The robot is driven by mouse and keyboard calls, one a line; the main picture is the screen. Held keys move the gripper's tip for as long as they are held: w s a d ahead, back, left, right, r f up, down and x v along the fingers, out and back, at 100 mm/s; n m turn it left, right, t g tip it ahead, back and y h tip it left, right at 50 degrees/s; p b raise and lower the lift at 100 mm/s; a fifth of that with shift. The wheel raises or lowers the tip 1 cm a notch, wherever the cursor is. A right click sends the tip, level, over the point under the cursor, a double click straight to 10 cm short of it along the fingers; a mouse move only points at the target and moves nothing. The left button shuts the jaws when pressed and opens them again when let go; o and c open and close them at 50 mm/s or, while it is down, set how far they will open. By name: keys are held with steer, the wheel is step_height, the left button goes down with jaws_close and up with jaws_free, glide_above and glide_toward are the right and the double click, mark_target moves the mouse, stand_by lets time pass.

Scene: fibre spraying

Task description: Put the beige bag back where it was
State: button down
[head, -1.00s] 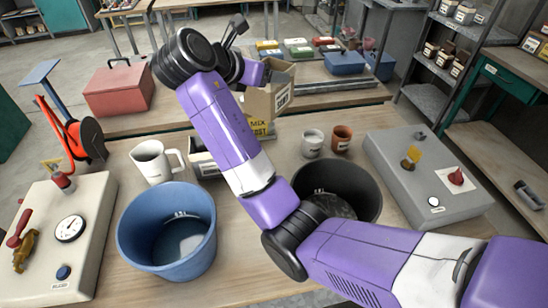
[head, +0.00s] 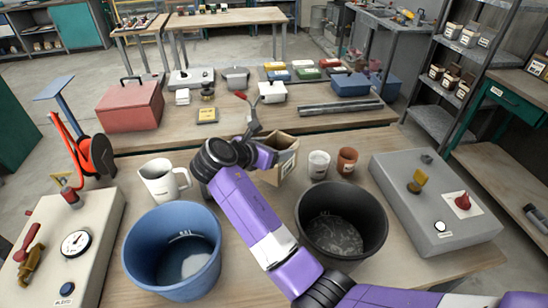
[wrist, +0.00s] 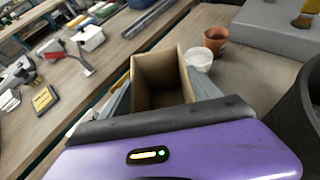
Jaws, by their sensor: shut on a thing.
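The beige bag (head: 287,160) is an open-topped, box-like carton with a dark label on its side. In the wrist view the bag (wrist: 163,72) stands between the grey fingers of my gripper (wrist: 160,96), and I look into its empty-looking inside. My gripper is shut on it. In the head view it is at the back middle of the near table, left of the white cup (head: 318,164). My purple wrist hides its left side, and whether its base touches the table cannot be told.
A terracotta cup (head: 347,160) stands right of the white cup. A black bucket (head: 372,205), a blue bucket (head: 135,258), a white jug (head: 160,180) and a grey control box (head: 435,215) are nearby.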

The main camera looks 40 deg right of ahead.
steer(key=shift+f, duration=1.9)
steer(key=shift+f, duration=0.15)
steer(key=shift+c, duration=0.7)
jaws_free()
steer(key=shift+r, duration=0.2)
steer(key=v, duration=1.2)
steer(key=shift+b, duration=0.4)
steer(key=shift+f, duration=0.1)
